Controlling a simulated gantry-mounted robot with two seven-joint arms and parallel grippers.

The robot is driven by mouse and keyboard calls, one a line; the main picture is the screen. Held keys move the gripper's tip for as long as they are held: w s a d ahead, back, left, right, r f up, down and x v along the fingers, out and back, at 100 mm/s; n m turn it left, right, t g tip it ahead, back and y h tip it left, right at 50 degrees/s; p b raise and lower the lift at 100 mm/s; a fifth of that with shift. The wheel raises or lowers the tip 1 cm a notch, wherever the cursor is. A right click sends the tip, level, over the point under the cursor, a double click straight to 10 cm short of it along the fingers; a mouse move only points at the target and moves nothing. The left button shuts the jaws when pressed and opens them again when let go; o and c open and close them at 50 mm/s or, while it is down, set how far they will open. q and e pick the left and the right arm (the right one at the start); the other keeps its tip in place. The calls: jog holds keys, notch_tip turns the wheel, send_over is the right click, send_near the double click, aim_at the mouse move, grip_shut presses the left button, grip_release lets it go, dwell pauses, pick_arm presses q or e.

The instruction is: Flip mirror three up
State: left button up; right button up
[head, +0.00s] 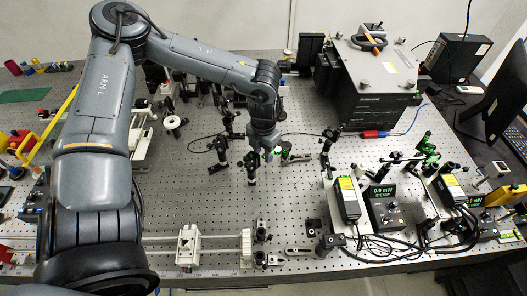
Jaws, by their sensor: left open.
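My left arm reaches in from the left, and its gripper (267,152) points down over the middle of the optical bench (300,205). The gripper is open and looks empty, though its fingertips are small here. Just left of and below it a black post mount (251,168) stands upright. A small green-marked mount (286,151) sits close to its right. Other dark mounts stand at left (219,153) and at right (326,146). I cannot read any label, so I cannot tell which mount is mirror three or whether a mirror is up or down. My right gripper is not in view.
A large black instrument box (365,95) stands at the back. A rail with a white carriage (187,245) runs along the front. Bare bench lies in front of the gripper.

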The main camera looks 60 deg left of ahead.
pick_arm(q)
jog(key=shift+f, duration=0.1)
grip_shut()
dwell(0.5)
